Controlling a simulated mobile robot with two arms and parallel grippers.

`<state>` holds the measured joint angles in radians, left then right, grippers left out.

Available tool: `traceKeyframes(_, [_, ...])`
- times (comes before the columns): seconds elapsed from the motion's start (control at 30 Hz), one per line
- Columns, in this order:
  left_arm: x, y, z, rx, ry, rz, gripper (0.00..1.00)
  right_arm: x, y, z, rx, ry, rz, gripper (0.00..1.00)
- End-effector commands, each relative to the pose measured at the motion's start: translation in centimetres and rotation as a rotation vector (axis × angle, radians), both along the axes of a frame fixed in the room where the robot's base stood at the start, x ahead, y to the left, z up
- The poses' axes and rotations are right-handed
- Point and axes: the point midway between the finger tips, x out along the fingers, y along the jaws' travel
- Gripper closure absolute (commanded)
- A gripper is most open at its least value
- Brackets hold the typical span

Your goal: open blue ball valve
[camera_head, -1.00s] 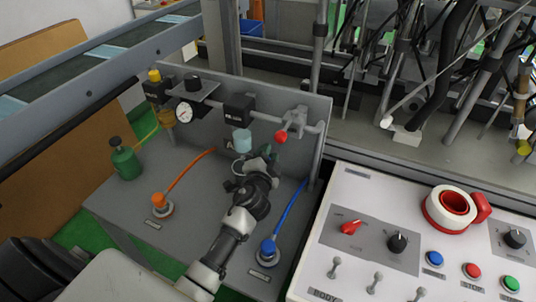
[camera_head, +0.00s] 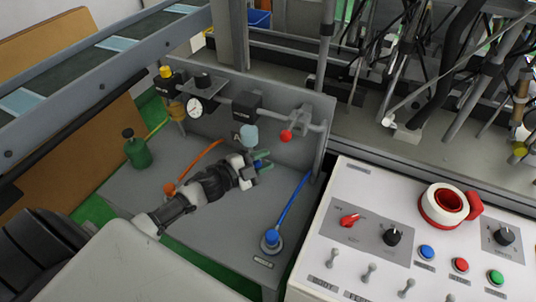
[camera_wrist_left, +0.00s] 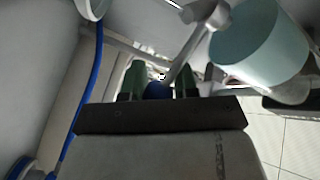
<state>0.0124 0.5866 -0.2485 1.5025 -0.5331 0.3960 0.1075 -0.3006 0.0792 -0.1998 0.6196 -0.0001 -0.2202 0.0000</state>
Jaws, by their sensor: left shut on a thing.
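The blue ball valve's ball handle (camera_wrist_left: 155,90) sits between the two green fingers of my left gripper (camera_wrist_left: 158,80) in the left wrist view. A metal lever runs up and to the right behind it. In the head view my left gripper (camera_head: 262,163) is shut on the blue ball (camera_head: 257,164), below the grey panel's pale blue bowl (camera_head: 249,137). The fingers hide part of the ball, and the valve body is hard to make out. My right gripper is not in view.
A red ball handle (camera_head: 286,136) is on the pipe just above right of the gripper. A pressure gauge (camera_head: 195,107), a green bottle (camera_head: 136,150) and a blue hose (camera_head: 291,208) are nearby. A white control panel (camera_head: 338,262) stands at right.

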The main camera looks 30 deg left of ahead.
Motion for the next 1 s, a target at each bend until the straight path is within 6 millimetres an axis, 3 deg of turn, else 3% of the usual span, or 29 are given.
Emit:
traceKeyframes(0.27, [-1.7, 1.1, -1.0, 0.003, 0.012, -0.264, 1.00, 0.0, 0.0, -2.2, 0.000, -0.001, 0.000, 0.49])
traceKeyframes(0.6, [-3.0, 2.8, -1.3, 0.002, 0.011, -0.581, 1.00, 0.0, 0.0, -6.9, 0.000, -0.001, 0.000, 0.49])
traceKeyframes(1.0, [-3.6, 3.7, -0.9, 0.000, 0.014, -0.754, 1.00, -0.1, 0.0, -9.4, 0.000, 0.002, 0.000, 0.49])
